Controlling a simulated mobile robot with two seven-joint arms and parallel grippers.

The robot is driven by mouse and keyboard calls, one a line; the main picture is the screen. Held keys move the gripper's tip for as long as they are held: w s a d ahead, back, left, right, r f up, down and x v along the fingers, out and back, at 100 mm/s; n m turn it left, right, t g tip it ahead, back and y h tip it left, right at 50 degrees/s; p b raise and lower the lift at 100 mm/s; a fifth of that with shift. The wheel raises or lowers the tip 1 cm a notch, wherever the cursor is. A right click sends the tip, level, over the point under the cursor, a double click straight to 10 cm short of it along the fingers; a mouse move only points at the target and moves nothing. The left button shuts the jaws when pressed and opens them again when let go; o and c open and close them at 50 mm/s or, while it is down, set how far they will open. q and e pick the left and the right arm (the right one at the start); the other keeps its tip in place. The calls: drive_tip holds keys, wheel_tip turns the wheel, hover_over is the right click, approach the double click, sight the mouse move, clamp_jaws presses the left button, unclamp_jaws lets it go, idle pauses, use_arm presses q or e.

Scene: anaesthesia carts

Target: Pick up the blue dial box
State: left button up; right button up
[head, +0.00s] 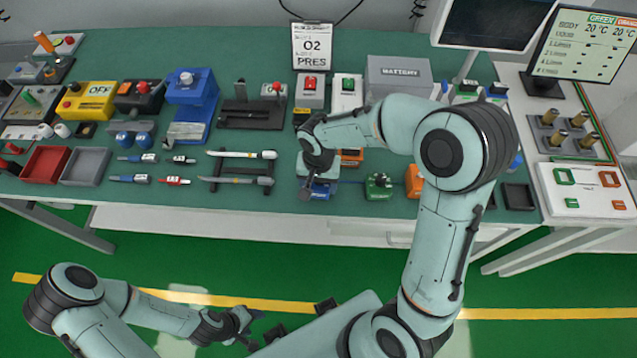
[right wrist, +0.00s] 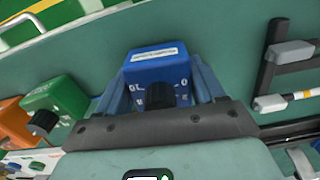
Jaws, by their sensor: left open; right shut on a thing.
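The blue dial box (right wrist: 158,65) has a black knob and a white label on top, and sits between the fingers of my right gripper (right wrist: 160,90) in the right wrist view. The gripper is shut on it. In the head view the blue box (head: 320,190) shows partly below my right gripper (head: 312,182), at the front part of the green table; the hand hides the rest. I cannot tell whether it touches the table. My left gripper (head: 245,322) is open and empty, low in front of the table over the floor.
A green dial box (head: 378,187) and an orange one (head: 414,181) stand to the right of the blue box. A black rack (head: 240,168) with pen-like tools is to its left. A battery box (head: 398,77) and switch boxes stand behind. Bare table shows between the rack and the hand.

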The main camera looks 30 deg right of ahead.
use_arm(q)
drive_tip(key=shift+w+r+p, duration=0.95)
drive_tip(key=shift+w+r, duration=0.05)
drive_tip(key=shift+r, duration=0.25)
use_arm(e)
wheel_tip(320, 180, up, 19)
